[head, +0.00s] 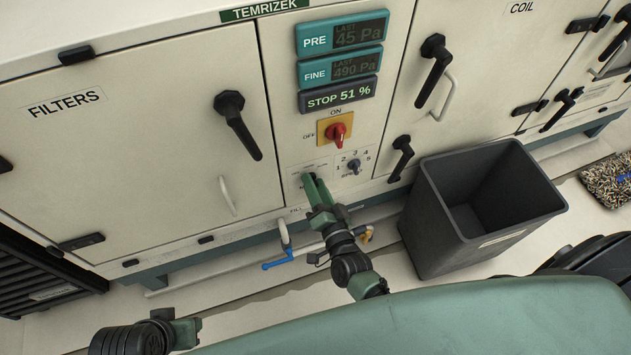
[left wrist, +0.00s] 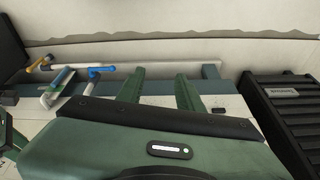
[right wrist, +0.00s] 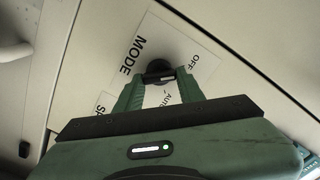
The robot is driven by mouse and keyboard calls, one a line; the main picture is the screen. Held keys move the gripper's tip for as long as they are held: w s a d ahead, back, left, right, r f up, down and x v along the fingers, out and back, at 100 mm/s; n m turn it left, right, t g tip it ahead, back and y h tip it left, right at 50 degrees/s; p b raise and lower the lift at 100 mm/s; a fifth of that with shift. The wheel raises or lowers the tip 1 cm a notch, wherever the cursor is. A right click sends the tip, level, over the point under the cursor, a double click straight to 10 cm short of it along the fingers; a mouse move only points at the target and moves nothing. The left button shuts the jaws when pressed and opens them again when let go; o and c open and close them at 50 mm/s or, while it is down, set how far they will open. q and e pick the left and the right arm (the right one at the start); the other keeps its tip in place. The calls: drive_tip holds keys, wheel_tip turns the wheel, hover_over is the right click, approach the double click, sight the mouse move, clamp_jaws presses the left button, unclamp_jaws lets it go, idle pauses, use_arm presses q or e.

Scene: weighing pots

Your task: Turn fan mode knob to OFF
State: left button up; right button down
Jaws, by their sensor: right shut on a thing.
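The fan mode knob (right wrist: 158,68) is a small black knob on a white label plate in the right wrist view. The plate reads "MODE" on the left, "OFF" to the upper right and "AUTO" at the lower right, partly covered. My right gripper (right wrist: 158,82) is shut on the knob, one green finger on each side. In the head view my right gripper (head: 309,179) reaches the lower panel and hides most of the knob. I cannot tell which mark the knob points to. My left gripper (left wrist: 160,84) is open and empty, well away from the panel.
A red rotary switch (head: 338,131) on a yellow plate sits above, and a numbered selector (head: 353,166) sits just right of my right gripper. A grey bin (head: 430,225) stands to the right. Pipes with a blue valve handle (head: 277,263) run below the cabinet.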

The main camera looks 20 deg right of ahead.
use_arm(q)
drive_tip(key=shift+x, duration=1.25)
use_arm(e)
drive_tip(key=shift+f+n, duration=0.1)
drive_tip(key=shift+n, duration=0.5)
use_arm(q)
drive_tip(key=shift+s, duration=0.1)
use_arm(e)
drive_tip(key=c, duration=0.9)
unclamp_jaws()
use_arm(q)
wheel_tip(320, 180, down, 4)
drive_tip(key=shift+d+f+p, duration=0.1)
drive_tip(key=shift+d+p, duration=0.05)
drive_tip(key=shift+p, duration=0.65)
use_arm(e)
drive_tip(key=s, duration=0.8)
drive_tip(key=shift+d, duration=0.1)
drive_tip(key=shift+w, duration=0.15)
